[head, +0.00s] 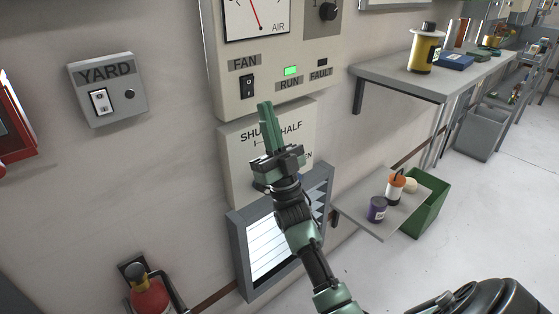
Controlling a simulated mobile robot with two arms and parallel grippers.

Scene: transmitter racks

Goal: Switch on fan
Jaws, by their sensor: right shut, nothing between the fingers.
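The fan switch (247,86) is a small black rocker under the FAN label on a beige wall panel (229,47). The green lamp (291,71) above the RUN label is lit. The lamp (322,62) above FAULT is dark. My right gripper (266,106) is shut and empty, its green fingers pointing up just below and right of the switch. Whether the fingertips touch the panel cannot be told. The gripper covers part of the SHUT–HALF–OPEN plate (239,146). My left gripper is not in view.
A YARD switch box (108,89) is on the wall to the left. A louvre vent (265,240) is below the panel. Shelves (400,81) with jars stand out at right, with a green bin (431,203) below. A fire extinguisher (148,292) is at bottom left.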

